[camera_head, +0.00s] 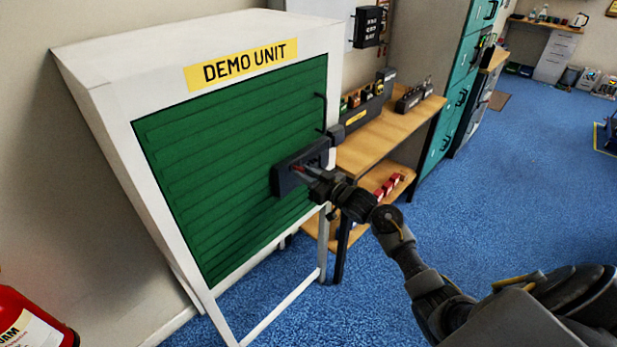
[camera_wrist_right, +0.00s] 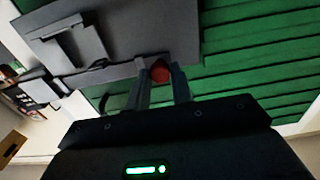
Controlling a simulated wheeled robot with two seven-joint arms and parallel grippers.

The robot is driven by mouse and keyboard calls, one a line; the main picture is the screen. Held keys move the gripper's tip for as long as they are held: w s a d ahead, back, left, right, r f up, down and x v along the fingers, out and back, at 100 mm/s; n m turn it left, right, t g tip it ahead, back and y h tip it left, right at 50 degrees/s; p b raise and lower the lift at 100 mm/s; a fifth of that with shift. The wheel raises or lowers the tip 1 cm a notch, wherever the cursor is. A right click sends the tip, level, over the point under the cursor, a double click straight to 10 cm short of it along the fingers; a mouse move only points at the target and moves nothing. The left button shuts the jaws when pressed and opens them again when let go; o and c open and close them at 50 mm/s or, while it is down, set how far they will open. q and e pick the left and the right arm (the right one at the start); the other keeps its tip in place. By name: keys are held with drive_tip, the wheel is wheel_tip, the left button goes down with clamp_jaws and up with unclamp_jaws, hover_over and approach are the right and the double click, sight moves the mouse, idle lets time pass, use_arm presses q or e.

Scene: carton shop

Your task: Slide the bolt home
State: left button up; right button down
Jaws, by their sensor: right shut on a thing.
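The bolt's dark plate (camera_head: 287,182) is mounted on the right part of a green slatted shutter (camera_head: 215,150) in a white frame marked DEMO UNIT. A dark keeper block (camera_head: 336,131) sits on the frame's right post. My right gripper (camera_head: 305,172) is at the plate. In the right wrist view its fingers (camera_wrist_right: 162,82) are closed around a red knob (camera_wrist_right: 160,72) at the plate's edge. The plate (camera_wrist_right: 130,35) and a dark block (camera_wrist_right: 45,90) beside it also show there. I cannot tell how far the bolt reaches into the keeper. My left gripper is not in view.
A wooden bench (camera_head: 390,130) with trays and small items stands right of the unit, with red items on its lower shelf. Teal lockers (camera_head: 460,90) stand beyond. A red container (camera_head: 30,320) is at the lower left. The blue carpet (camera_head: 500,200) at right is clear.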

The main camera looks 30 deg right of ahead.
drive_tip(key=c, duration=1.5)
unclamp_jaws()
drive_tip(key=shift+d+r, duration=0.1)
drive_tip(key=shift+d, duration=0.1)
drive_tip(key=o, duration=0.3)
drive_tip(key=shift+w+d, duration=0.1)
drive_tip(key=shift+d, duration=0.05)
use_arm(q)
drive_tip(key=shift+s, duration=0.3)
use_arm(e)
drive_tip(key=shift+s+f, duration=0.2)
drive_tip(key=shift+s, duration=0.25)
use_arm(q)
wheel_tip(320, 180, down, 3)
drive_tip(key=b, duration=0.3)
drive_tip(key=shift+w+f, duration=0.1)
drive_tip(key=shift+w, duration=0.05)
use_arm(e)
drive_tip(key=v, duration=1)
drive_tip(key=shift+w+d+r, duration=0.1)
